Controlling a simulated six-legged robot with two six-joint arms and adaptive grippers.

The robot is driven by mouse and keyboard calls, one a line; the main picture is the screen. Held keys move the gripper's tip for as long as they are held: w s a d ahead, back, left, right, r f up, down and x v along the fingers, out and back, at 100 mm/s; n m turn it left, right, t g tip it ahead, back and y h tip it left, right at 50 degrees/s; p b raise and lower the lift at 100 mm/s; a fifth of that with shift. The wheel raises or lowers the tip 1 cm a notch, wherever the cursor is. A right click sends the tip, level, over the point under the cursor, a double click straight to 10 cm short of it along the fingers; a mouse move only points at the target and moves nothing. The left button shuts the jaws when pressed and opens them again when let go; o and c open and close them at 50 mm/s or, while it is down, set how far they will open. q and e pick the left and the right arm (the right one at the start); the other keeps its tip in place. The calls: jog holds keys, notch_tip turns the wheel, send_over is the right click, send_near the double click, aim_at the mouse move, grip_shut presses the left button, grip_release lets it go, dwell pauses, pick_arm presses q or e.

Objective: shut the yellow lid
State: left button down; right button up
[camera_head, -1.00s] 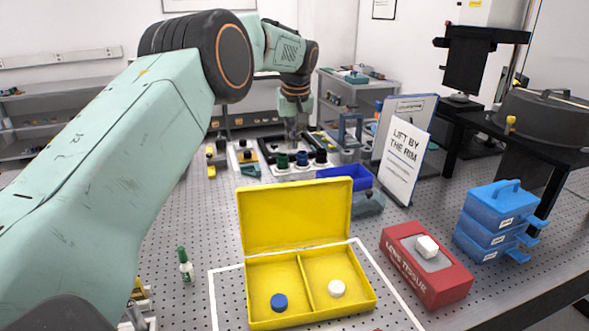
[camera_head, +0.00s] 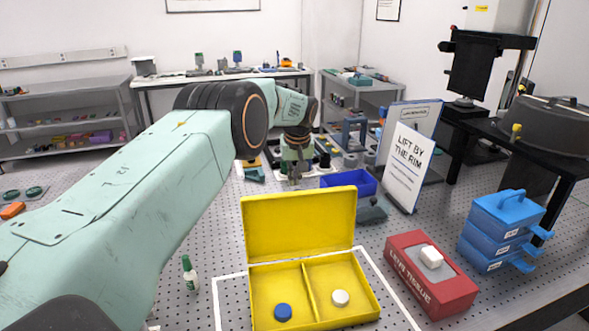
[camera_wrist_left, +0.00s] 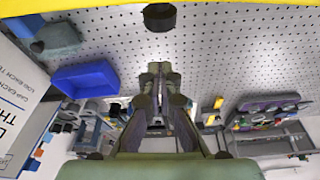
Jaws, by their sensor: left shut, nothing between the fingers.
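The yellow box (camera_head: 315,318) stands open on the perforated table, with two compartments facing me. Its yellow lid (camera_head: 298,222) stands nearly upright at the box's far side. A blue round cap (camera_head: 283,312) lies in the left compartment and a white one (camera_head: 340,298) in the right. My left gripper (camera_head: 295,180) is beyond the lid, just above its top edge in the picture, pointing down, and looks apart from it. In the left wrist view its fingers (camera_wrist_left: 158,75) are together and empty, and a yellow strip (camera_wrist_left: 230,4) runs along the top edge. My right gripper is not in view.
A blue bin (camera_head: 350,182) and a standing sign (camera_head: 406,165) are behind the box to the right. A red tissue box (camera_head: 448,297) and stacked blue drawers (camera_head: 492,240) stand at the right.

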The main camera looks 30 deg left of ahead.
pick_arm(q)
jog(key=s+d, duration=0.1)
jog(key=s+d+p, duration=0.1)
jog(key=shift+s+d+r+p, duration=0.25)
jog(key=shift+s+p, duration=0.05)
jog(key=shift+d, duration=0.1)
jog(key=shift+s+d+r, duration=0.1)
jog(key=shift+s+d, duration=0.05)
dwell(0.5)
